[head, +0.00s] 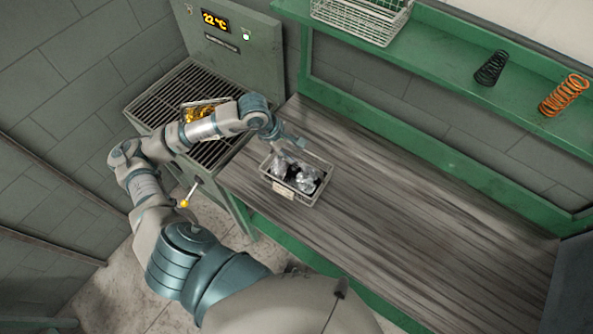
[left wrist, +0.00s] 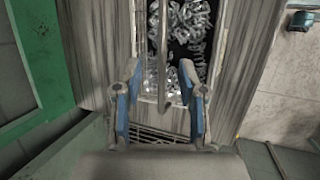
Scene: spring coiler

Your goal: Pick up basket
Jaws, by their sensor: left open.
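A small grey basket (head: 288,194) sits on the wooden bench top (head: 400,220), near its left end. It holds shiny crumpled silver pieces and some dark ones. My left gripper (head: 291,142) is over the basket's far left side. In the left wrist view the gripper (left wrist: 162,100) is open, with its blue-grey fingers apart. A thin curved metal bar, which looks like the basket's handle (left wrist: 166,60), runs between the fingers. I cannot tell whether the fingers touch it. The basket's contents (left wrist: 185,75) show beyond the fingertips. My right gripper is not in view.
A second tray (head: 188,104) with golden contents stands on the slatted grill (head: 160,95), partly behind my left arm. A wire basket (head: 362,18), a black spring (head: 491,68) and an orange spring (head: 564,95) are on the green shelf (head: 440,65). The bench right of the basket is clear.

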